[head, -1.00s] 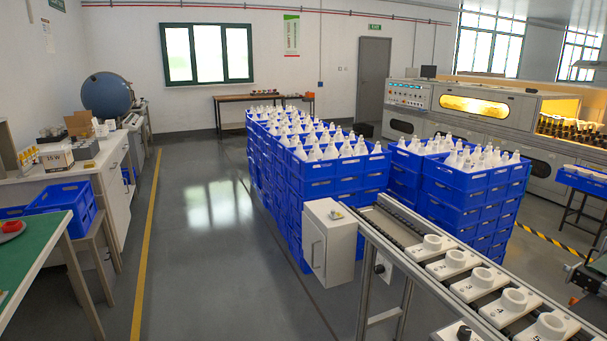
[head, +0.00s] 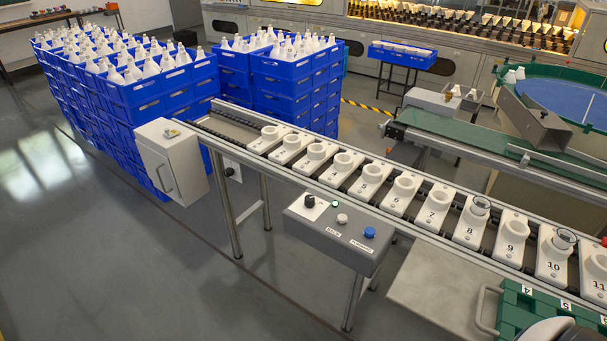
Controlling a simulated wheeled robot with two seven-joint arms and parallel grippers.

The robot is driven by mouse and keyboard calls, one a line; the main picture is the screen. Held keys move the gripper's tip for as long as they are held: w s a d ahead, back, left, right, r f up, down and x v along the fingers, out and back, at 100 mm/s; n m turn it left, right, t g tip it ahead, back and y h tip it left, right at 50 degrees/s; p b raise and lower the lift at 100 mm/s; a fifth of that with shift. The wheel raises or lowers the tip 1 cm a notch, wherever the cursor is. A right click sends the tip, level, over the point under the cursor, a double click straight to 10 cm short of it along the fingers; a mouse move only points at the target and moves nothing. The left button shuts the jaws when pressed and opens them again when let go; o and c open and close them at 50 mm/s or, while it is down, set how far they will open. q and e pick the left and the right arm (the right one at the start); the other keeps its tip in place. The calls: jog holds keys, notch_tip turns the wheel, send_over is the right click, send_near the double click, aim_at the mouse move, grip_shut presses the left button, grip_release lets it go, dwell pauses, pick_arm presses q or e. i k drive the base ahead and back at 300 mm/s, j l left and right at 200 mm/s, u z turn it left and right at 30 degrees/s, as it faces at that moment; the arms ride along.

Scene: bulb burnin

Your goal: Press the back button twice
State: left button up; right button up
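A grey control box (head: 335,232) hangs on the front side of the conveyor. On its top are a black knob (head: 310,201), a small green lamp (head: 334,204), a white button (head: 342,218) and a blue button (head: 369,232). A second label below the blue button is too small to read surely. Neither of my grippers is in view, and nothing touches the buttons.
The conveyor (head: 230,117) carries a row of numbered white sockets (head: 404,187). A grey plate and a green case (head: 550,305) are at the lower right. A white cabinet (head: 172,160) hangs at the conveyor's left end. Blue crates (head: 140,108) of bulbs stand behind. Floor at left is clear.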

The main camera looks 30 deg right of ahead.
aim_at(341, 219)
jog(key=z, duration=1.1)
